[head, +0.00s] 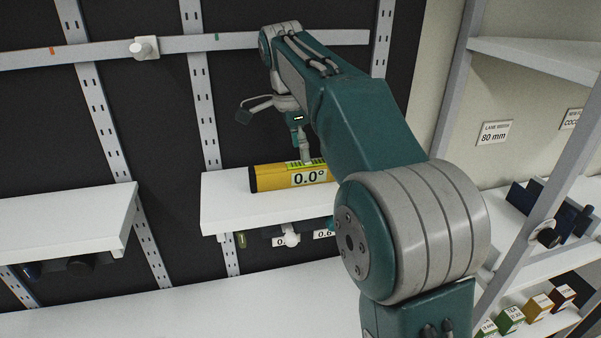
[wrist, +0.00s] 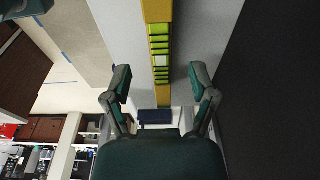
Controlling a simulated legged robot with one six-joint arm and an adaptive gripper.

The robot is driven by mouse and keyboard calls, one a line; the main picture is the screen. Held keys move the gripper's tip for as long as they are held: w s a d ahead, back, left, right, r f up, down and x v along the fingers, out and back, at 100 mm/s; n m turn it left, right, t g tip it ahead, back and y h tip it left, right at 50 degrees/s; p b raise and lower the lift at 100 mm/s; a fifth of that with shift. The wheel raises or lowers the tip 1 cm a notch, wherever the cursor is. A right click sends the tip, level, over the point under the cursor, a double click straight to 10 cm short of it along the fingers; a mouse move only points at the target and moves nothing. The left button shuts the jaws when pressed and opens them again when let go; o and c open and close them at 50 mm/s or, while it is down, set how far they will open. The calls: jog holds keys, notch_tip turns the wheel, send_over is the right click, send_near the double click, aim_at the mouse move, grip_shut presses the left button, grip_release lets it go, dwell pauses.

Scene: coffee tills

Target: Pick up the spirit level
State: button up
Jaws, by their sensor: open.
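The spirit level (head: 268,178) is a yellow bar with a green vial section and a white "0.0°" label. It lies on a white wall shelf (head: 225,208) in the head view, its right part hidden behind my arm. In the wrist view the spirit level (wrist: 157,12) runs down the middle, between the two fingers. My gripper (wrist: 161,86) is open, with one finger on each side of the level and a gap to it on both sides. In the head view my gripper (head: 305,158) is at the level's upper side; contact cannot be made out.
Another white shelf (head: 65,220) is at the left. A metal rail (head: 100,51) with a white knob (head: 144,48) crosses the dark wall above. Small labelled items hang under the level's shelf. A rack at the right holds dark blue objects (head: 520,196) and small boxes (head: 510,318).

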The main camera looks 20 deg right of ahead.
aim_at(311, 172)
jog(key=d+f, duration=0.2)
jog(key=shift+d, duration=0.4)
jog(key=f, duration=0.2)
jog(key=a+f, duration=0.1)
jog(key=shift+f, duration=0.35)
jog(key=shift+w+a+f, duration=0.1)
jog(key=shift+a+f, duration=0.15)
jog(key=shift+a, duration=0.2)
jog(key=shift+d, duration=0.3)
jog(key=shift+c, duration=1.3)
jog(key=shift+d, duration=0.4)
grip_shut()
